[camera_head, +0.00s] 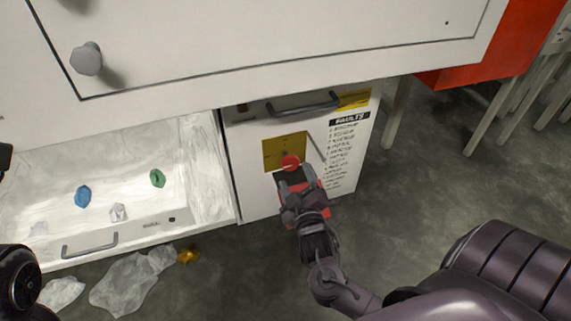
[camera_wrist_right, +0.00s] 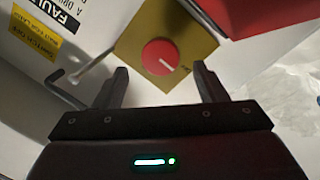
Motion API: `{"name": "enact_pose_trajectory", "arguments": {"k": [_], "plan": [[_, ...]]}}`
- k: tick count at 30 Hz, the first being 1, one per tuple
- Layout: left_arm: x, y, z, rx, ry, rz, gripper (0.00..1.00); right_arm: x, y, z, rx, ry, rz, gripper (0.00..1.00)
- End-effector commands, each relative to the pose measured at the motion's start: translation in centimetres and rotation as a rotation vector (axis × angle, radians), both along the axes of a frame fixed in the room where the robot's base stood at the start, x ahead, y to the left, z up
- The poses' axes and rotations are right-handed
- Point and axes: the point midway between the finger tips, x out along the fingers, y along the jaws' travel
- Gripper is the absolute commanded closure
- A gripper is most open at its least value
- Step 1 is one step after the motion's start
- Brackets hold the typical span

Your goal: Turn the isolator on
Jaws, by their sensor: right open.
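The isolator is a round red knob (camera_head: 290,161) on a square yellow plate (camera_head: 270,151) on the front of a white cabinet. In the right wrist view the knob (camera_wrist_right: 160,57) shows a short white line slanting towards the lower right of the picture, on the yellow plate (camera_wrist_right: 130,44). My right gripper (camera_head: 297,178) is open in front of the knob. In the wrist view its two fingertips (camera_wrist_right: 160,76) stand either side of the knob, with nothing held. I cannot tell whether they touch it.
A grey bar handle (camera_head: 303,103) and a faults list (camera_head: 346,150) are on the cabinet. A red panel (camera_head: 318,212) sits below the plate, partly behind my gripper. An open white compartment (camera_head: 205,170) holds small coloured pieces. Clear plastic (camera_head: 125,282) lies on the floor.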

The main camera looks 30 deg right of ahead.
Motion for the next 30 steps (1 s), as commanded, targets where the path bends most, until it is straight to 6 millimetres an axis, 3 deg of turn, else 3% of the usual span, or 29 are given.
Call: {"name": "enact_pose_trajectory", "arguments": {"k": [10, 22, 30], "plan": [[-1.5, -0.2, 0.5, 0.002, -0.066, 0.012, 1.0, 5.0, -1.8, -0.2, 0.003, -0.002, 0.001, 0.35], [-1.7, 0.0, 0.9, -0.003, -0.072, 0.021, 1.0, 5.9, -2.2, 0.0, 0.003, 0.002, 0.0, 0.35], [-1.7, 0.0, 0.9, -0.003, -0.073, 0.021, 1.0, 5.9, -2.2, 0.0, 0.004, 0.002, 0.0, 0.69]]}}
